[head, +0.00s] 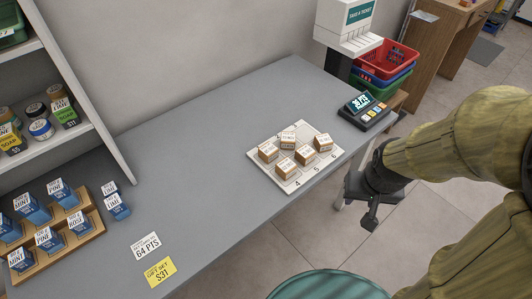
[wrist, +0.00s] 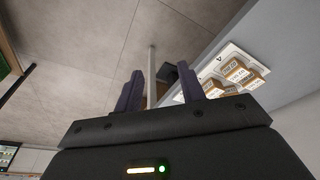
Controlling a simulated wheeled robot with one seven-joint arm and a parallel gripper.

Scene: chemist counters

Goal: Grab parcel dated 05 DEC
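Several small brown parcels with white top labels stand on a white numbered tray (head: 313,172) on the grey counter. One parcel (head: 322,143) is at the right, one (head: 268,152) at the left, one (head: 285,168) at the front, one (head: 305,154) in the middle and one (head: 288,140) at the back. Their dates are too small to read, so I cannot tell which is 05 DEC. My gripper (head: 371,217) is right of the tray, off the counter edge. The wrist view shows its fingers (wrist: 158,88) apart and empty, with parcels (wrist: 235,70) beyond the right finger.
A card terminal (head: 366,108) stands on the counter behind the tray, near stacked baskets (head: 385,62). Blue boxes on a wooden rack (head: 60,232) and a shelf are at the left. A green round seat (head: 328,286) is in front.

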